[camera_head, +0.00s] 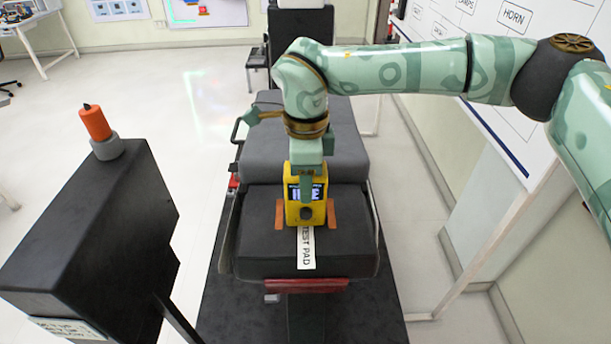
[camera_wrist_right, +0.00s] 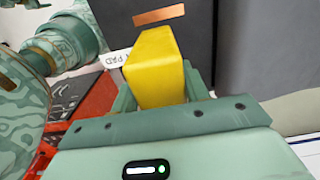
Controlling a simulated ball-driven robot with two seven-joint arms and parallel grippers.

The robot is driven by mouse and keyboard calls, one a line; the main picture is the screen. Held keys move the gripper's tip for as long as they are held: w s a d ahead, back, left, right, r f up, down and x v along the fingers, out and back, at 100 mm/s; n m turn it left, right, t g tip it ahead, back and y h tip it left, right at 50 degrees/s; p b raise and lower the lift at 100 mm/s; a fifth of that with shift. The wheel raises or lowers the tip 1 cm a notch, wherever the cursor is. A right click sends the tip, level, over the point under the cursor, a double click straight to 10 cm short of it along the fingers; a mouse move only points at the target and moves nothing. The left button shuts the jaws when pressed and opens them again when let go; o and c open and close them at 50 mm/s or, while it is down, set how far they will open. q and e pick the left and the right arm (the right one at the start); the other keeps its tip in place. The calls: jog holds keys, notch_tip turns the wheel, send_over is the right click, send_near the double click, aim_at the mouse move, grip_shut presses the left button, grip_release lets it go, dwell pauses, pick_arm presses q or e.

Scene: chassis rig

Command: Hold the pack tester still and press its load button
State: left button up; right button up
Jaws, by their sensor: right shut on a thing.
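The pack tester (camera_head: 293,211) is a yellow box with a small lit screen and a dark round button (camera_head: 306,213) low on its front. It stands upright on the dark padded seat, behind a white "TEST PAD" strip (camera_head: 306,250). My right gripper (camera_head: 307,178) comes down from above and is shut on the tester; one finger covers part of the screen. In the right wrist view the yellow tester (camera_wrist_right: 156,62) sits between the fingers (camera_wrist_right: 160,92). Its button is hidden there. My left gripper is not in view.
Orange-brown strips (camera_head: 279,214) (camera_head: 332,212) flank the tester on the pad. A whiteboard (camera_head: 490,60) is on the right. The pad front beside the strip is clear.

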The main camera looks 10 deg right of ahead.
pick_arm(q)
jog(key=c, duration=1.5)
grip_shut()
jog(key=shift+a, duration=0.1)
